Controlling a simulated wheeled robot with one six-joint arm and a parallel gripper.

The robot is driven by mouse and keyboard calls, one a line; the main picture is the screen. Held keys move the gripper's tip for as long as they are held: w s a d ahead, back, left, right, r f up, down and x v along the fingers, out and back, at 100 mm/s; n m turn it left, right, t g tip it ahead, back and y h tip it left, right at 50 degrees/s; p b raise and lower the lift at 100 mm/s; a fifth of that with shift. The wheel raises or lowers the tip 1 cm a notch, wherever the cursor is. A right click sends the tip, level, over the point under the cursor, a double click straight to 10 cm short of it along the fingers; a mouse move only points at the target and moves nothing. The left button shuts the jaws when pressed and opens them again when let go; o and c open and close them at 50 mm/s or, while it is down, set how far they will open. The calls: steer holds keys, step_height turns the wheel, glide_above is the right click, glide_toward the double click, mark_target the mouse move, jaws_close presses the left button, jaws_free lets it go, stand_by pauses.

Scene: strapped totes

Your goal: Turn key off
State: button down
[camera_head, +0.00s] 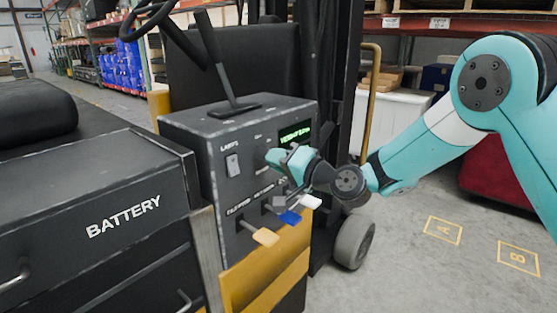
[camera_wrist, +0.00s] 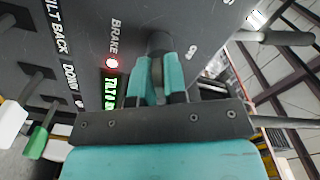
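My gripper (camera_head: 272,158) is at the front face of the dark grey control panel (camera_head: 190,135), below and left of the green display. In the wrist view its two teal fingers (camera_wrist: 158,75) stand close on both sides of a narrow grey piece, which looks like the key (camera_wrist: 157,72). The key sits in a dark round lock (camera_wrist: 159,42) on the panel. The gripper looks shut on it. In the head view the key and lock are hidden behind the gripper, and the key's exact angle is hard to read.
A lamps switch (camera_head: 233,166) is left of my gripper. A red light (camera_wrist: 111,62) is lit beside the brake label. A black lever (camera_head: 222,70) rises above.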

steer(key=shift+f+b, duration=0.1)
steer(key=shift+b, duration=0.35)
steer(key=n+b, duration=0.2)
steer(key=b, duration=0.1)
steer(key=shift+f, duration=0.2)
steer(key=n+b, duration=0.3)
steer(key=b, duration=0.2)
steer(key=shift+f+b, duration=0.1)
steer(key=shift+b, duration=0.3)
steer(key=n+b, duration=0.4)
steer(key=b, duration=0.2)
steer(key=shift+n, duration=0.3)
steer(key=n+b, duration=0.2)
steer(key=b, duration=0.1)
steer(key=shift+r, duration=0.3)
steer(key=shift+r+n, duration=0.1)
steer(key=shift+n, duration=0.2)
steer(key=c, duration=1.2)
jaws_free()
steer(key=shift+c, duration=0.2)
